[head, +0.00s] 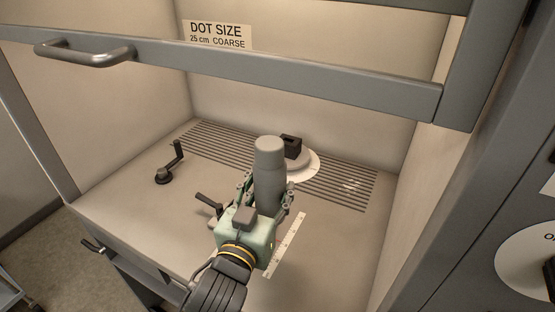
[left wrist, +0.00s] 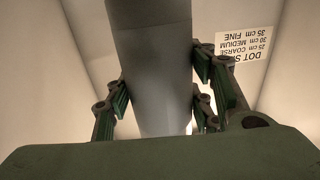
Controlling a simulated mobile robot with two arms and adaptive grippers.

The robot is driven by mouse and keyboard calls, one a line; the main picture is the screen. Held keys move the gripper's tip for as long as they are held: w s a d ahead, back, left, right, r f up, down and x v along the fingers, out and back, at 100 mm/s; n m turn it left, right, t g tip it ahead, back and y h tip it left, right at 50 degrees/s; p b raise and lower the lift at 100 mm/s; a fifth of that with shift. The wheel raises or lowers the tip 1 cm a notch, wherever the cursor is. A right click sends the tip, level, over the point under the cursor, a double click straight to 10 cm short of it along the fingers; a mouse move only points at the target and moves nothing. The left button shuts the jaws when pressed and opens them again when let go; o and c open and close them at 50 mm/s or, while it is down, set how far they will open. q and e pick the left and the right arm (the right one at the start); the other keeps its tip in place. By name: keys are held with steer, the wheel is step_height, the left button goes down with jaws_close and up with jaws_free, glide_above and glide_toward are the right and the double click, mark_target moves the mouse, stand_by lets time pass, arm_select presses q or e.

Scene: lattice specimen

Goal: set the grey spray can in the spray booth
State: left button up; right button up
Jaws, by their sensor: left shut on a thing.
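The grey spray can (head: 269,172) stands upright in my left gripper (head: 268,196), inside the spray booth (head: 130,205). The gripper's fingers are shut around the can's sides. In the left wrist view the can (left wrist: 155,70) fills the middle, with the left gripper's green-padded fingers (left wrist: 160,95) pressed on both sides. Whether the can's base touches the booth floor is hidden behind the gripper. My right gripper is not in view.
A slotted grille (head: 225,143) runs along the booth's back. A white disc with a black block (head: 291,146) sits behind the can. A black crank (head: 172,163) stands to the left, and a white ruler (head: 285,246) lies to the right. The raised sash (head: 300,75) crosses above.

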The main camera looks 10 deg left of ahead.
arm_select(q)
steer(key=s+a+f+n+y, duration=0.1)
steer(key=s+a+f+y, duration=0.1)
steer(key=s+a, duration=0.3)
steer(key=s+a+f+n+y, duration=0.1)
steer(key=s+a+f, duration=0.15)
steer(key=a, duration=0.35)
steer(key=s+f, duration=0.3)
steer(key=s, duration=0.4)
steer(key=shift+s+a, duration=0.35)
steer(key=shift+s, duration=0.05)
steer(key=shift+w, duration=0.1)
